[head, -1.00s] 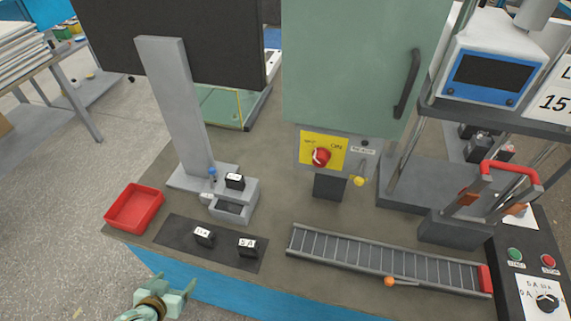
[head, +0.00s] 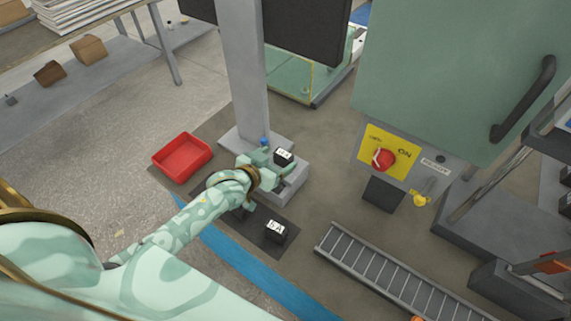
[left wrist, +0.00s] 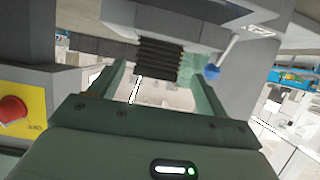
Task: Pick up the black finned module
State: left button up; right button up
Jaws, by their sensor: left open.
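The black finned module (head: 283,155), with a white label on top, sits on the small grey fixture (head: 290,192) at the foot of the grey post. My left gripper (head: 279,167) is open at the module's near left side. In the left wrist view the module's dark ribbed side (left wrist: 158,62) shows between the two spread fingers of the left gripper (left wrist: 160,76). I cannot tell whether either finger touches it. My right gripper is not in view.
A black block labelled 5A (head: 275,231) stands on the dark mat (head: 270,249); my left arm partly covers the mat. A red tray (head: 182,157) lies to the left. A grey roller track (head: 385,275) and a panel with a red knob (head: 383,158) are to the right.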

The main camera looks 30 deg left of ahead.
aim_at(286, 153)
pick_arm(q)
jog(key=b+x, duration=0.1)
jog(key=x, duration=0.1)
jog(key=b+x, duration=0.1)
jog(key=x, duration=0.2)
jog(key=shift+w+d+r, duration=0.1)
jog(key=shift+w+d, duration=0.1)
jog(key=shift+d, duration=0.05)
jog(key=shift+r, duration=0.15)
jog(key=shift+c, duration=0.6)
jog(key=c, duration=1)
jog(key=shift+c, duration=0.4)
jog(key=shift+r, duration=0.1)
